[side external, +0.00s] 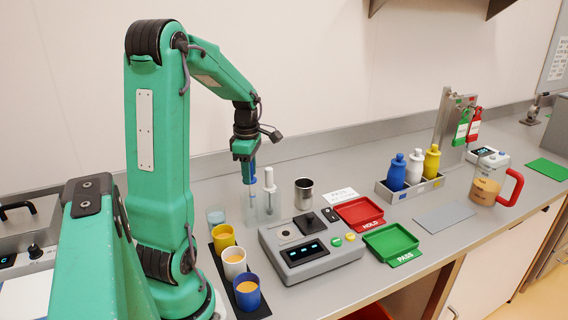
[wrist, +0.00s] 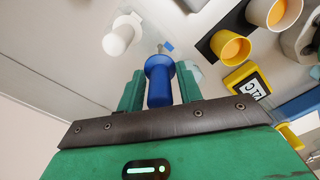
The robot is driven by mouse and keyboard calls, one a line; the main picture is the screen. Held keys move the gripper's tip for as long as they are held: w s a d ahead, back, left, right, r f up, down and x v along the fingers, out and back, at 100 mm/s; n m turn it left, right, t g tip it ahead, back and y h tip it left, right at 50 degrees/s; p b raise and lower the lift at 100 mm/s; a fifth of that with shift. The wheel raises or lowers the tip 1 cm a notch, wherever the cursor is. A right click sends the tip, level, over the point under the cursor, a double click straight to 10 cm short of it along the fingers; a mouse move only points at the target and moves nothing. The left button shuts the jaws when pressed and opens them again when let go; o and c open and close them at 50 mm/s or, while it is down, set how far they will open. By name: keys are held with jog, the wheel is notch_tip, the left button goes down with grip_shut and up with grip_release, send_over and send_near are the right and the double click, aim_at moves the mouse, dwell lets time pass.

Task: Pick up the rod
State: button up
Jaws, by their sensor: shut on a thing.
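My gripper (side external: 246,158) is above the back of the bench, pointing down. In the wrist view its two green fingers (wrist: 159,88) are shut on the blue handle of a rod (wrist: 158,72), one finger on each side. In the side view the blue rod (side external: 250,176) hangs upright below my fingers, over or partly in a clear tube; how deep its lower end sits is hard to tell. A white-handled rod (side external: 269,180) stands in a clear tube just to the right; it also shows in the wrist view (wrist: 122,38).
Yellow, white and blue cups (side external: 234,262) stand on a black mat in front. A grey instrument (side external: 290,255) and a steel cup (side external: 304,194) are close on the right. Red (side external: 360,213) and green (side external: 391,242) trays lie farther right.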

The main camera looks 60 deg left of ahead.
notch_tip(320, 180, up, 14)
dwell(0.4)
jog(key=shift+f, duration=0.1)
dwell(0.4)
notch_tip(320, 180, up, 12)
jog(key=shift+f, duration=0.15)
dwell(0.7)
